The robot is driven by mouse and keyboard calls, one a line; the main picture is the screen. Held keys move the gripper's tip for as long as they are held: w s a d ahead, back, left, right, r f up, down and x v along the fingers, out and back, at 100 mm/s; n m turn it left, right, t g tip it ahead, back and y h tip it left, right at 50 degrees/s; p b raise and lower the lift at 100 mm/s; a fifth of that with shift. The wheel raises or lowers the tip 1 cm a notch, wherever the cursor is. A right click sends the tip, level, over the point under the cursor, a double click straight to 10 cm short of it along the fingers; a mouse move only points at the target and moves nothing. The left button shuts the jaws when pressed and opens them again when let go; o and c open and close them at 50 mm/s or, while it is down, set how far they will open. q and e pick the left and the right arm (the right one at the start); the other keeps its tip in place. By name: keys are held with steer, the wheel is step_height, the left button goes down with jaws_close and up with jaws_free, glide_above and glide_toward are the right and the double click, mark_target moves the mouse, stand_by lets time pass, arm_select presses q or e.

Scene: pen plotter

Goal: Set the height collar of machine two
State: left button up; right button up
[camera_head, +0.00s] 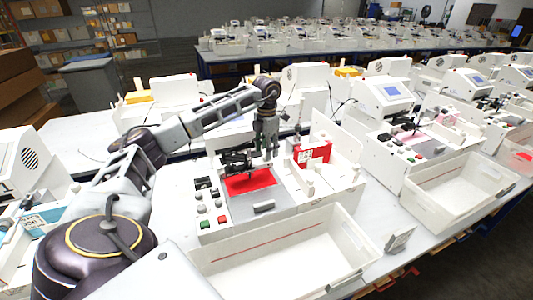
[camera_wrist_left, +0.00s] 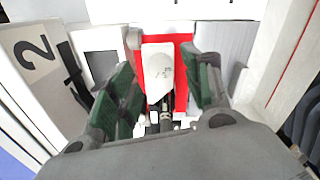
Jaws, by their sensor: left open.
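The white machine in front of me (camera_head: 275,205) has a red plate (camera_head: 258,181), and its number 2 (camera_wrist_left: 35,52) shows on a white panel in the left wrist view. My left gripper (camera_head: 238,168) hangs low over the plate, pointing down. In the wrist view its two green-padded fingers (camera_wrist_left: 161,72) stand apart, open, on either side of a pale rounded part (camera_wrist_left: 158,66) above the red plate. Small dark and white parts (camera_wrist_left: 166,118) show below it, partly hidden by the gripper body. I cannot tell which part is the height collar. My right gripper is not in view.
An empty white bin (camera_head: 230,263) stands in front of the machine. A red box (camera_head: 315,153) stands at the plate's right. Buttons (camera_head: 201,224) line the machine's left front. Another white machine (camera_head: 383,155) with a bin (camera_head: 425,205) stands to the right.

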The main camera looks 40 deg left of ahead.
arm_select(q)
step_height(320, 180, up, 10)
steer(key=shift+f, duration=0.15)
stand_by(0.3)
stand_by(0.7)
